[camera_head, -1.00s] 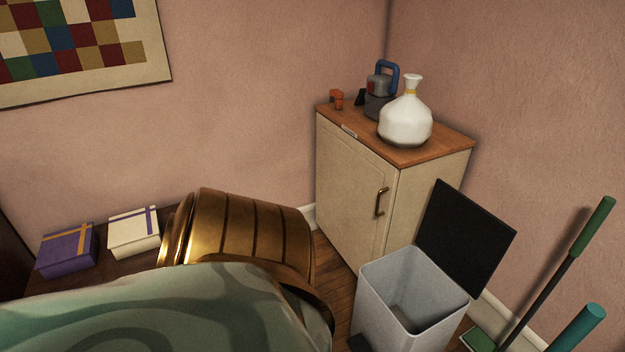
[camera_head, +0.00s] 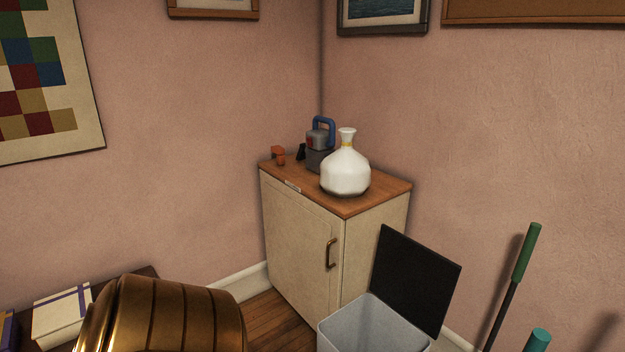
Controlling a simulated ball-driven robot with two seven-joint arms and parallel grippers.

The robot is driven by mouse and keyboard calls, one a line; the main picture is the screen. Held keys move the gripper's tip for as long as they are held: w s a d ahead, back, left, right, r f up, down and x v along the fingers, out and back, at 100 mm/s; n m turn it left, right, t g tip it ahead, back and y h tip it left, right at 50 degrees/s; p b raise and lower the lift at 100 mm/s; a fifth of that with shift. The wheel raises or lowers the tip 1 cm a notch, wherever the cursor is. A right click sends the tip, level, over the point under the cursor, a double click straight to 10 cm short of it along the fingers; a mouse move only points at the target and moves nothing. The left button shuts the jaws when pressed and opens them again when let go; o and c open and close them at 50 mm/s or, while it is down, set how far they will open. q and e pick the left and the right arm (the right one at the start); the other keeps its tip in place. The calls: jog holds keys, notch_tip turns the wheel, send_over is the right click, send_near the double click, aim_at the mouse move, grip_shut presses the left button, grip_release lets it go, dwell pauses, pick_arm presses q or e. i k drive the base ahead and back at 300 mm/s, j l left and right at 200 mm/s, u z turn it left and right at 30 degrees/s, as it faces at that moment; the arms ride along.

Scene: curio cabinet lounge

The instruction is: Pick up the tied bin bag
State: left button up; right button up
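The tied bin bag (camera_head: 346,174) is white and bulging, with a narrow neck bound by a yellow tie. It stands upright on the wooden top of the cream cabinet (camera_head: 300,244) in the corner, near the front right edge of that top. Neither of my grippers is in view, and nothing is touching the bag.
A grey bin (camera_head: 372,328) with its black lid (camera_head: 415,281) raised stands in front of the cabinet. A grey device with a blue handle (camera_head: 322,140) and an orange item (camera_head: 278,155) sit behind the bag. A brass, ribbed object (camera_head: 170,318) fills the lower left.

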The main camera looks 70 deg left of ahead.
aim_at(345, 173)
jog(key=u, duration=1.9)
jog(key=i+j, duration=0.15)
jog(key=i, duration=0.3)
jog(key=i+j, duration=0.15)
jog(key=i, duration=0.3)
jog(key=i+j+z, duration=0.1)
jog(key=i, duration=0.3)
